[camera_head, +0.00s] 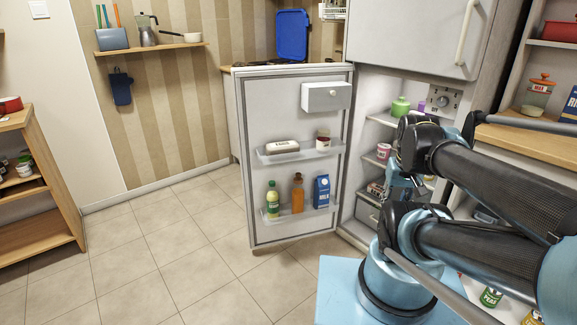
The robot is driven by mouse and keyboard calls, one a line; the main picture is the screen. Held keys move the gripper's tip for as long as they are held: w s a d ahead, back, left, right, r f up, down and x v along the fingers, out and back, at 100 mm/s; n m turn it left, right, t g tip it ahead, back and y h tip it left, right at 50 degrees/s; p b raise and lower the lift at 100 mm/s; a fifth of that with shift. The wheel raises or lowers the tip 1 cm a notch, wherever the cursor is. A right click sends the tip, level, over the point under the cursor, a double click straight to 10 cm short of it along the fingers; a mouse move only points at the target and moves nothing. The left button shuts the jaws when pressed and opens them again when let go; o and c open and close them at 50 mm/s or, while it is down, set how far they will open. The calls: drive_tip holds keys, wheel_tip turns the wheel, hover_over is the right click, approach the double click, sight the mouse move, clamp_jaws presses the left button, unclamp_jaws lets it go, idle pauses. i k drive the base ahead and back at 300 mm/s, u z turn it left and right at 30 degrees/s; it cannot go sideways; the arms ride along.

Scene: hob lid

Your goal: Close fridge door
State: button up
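The fridge door (257,185) stands wide open to the left of the fridge body, with its inner side facing me. Its shelves carry several items, and a small white box with a knob is at its top. The fridge interior (378,132) shows shelves with food, partly covered by my arm. My arm reaches in from the right, in front of the fridge opening. My gripper (401,185) seems to be at the arm's far end, right of the door and apart from it. Its fingers are too small and covered to read.
The upper freezer door (415,35) is shut. A wooden shelf unit (40,190) is at far left, and a wooden shelf (535,140) is at right. The tiled floor (170,260) left of the door is clear.

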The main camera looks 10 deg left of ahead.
sight(276, 103)
drive_tip(key=u, duration=1.85)
drive_tip(key=i, duration=4.45)
drive_tip(key=z, duration=0.95)
